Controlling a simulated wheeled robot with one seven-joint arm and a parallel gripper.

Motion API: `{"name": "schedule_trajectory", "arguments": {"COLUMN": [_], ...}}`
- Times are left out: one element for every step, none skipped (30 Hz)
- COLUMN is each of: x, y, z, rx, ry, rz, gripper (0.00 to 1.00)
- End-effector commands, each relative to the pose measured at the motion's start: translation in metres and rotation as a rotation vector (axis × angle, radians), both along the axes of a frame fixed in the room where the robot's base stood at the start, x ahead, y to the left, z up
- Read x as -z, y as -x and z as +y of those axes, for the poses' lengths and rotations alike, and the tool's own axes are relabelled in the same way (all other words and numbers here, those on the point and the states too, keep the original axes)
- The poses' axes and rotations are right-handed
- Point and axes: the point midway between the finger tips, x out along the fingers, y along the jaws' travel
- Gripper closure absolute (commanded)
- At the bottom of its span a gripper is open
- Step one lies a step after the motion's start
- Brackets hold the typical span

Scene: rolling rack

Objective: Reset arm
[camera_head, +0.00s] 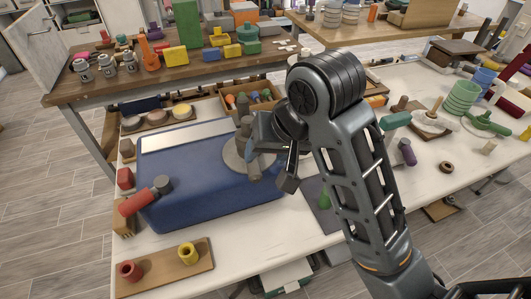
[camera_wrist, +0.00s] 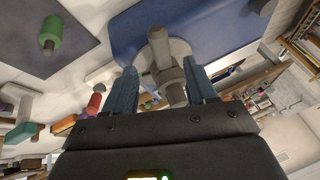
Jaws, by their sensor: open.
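My arm reaches in from the lower right in the head view, and my gripper (camera_head: 271,170) hangs over the right part of a blue box-like block (camera_head: 190,195). The jaws are open, with two blue-grey fingers apart in the wrist view (camera_wrist: 160,68). A grey post on a round grey base (camera_head: 236,158) is on the block, just left of my gripper in the head view. In the wrist view the grey post (camera_wrist: 162,48) shows between the fingers. I cannot tell whether it lies between them in depth or touches them.
A red-handled mallet (camera_head: 145,197) lies at the block's left edge. A wooden board (camera_head: 168,268) with red and yellow rings is in front. A compartment tray (camera_head: 250,100) stands behind. A wooden table (camera_head: 165,75) with tools is farther back. Green cups (camera_head: 460,98) and tools crowd the right.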

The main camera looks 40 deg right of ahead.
Motion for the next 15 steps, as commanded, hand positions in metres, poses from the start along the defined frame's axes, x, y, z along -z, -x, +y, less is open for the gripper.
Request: {"name": "schedule_trajectory", "arguments": {"x": [0.0001, 0.0002, 0.0002, 0.0003, 0.0003, 0.0003, 0.0003, 0.0004, 0.0004, 0.0004, 0.0004, 0.0007, 0.0015, 0.0026, 0.0046], "y": [0.0000, -0.0001, -0.0001, -0.0001, -0.0001, -0.0001, -0.0001, -0.0001, -0.0001, -0.0001, -0.0001, -0.0001, 0.0000, 0.0001, -0.0002], "z": [0.0000, 0.0000, 0.0000, 0.0000, -0.0001, -0.0001, 0.0000, -0.0001, -0.0001, -0.0001, -0.0001, 0.0005, 0.0017, 0.0036, 0.0077], "rx": [0.000, 0.000, 0.000, 0.000, 0.000, 0.000, 0.000, 0.000, 0.000, 0.000, 0.000, 0.000, -0.002, -0.004, -0.009], "ry": [0.000, 0.000, 0.000, 0.000, 0.000, 0.000, 0.000, 0.000, 0.000, 0.000, 0.000, -0.001, -0.004, -0.008, -0.016], "rz": [0.000, 0.000, 0.000, 0.000, 0.000, 0.000, 0.000, 0.000, 0.000, 0.000, 0.000, -0.001, -0.003, -0.007, -0.018], "gripper": [0.44, 0.44, 0.44, 0.44, 0.44, 0.44, 0.44, 0.44, 0.44, 0.44, 0.44, 0.44, 0.44, 0.44, 0.44]}}
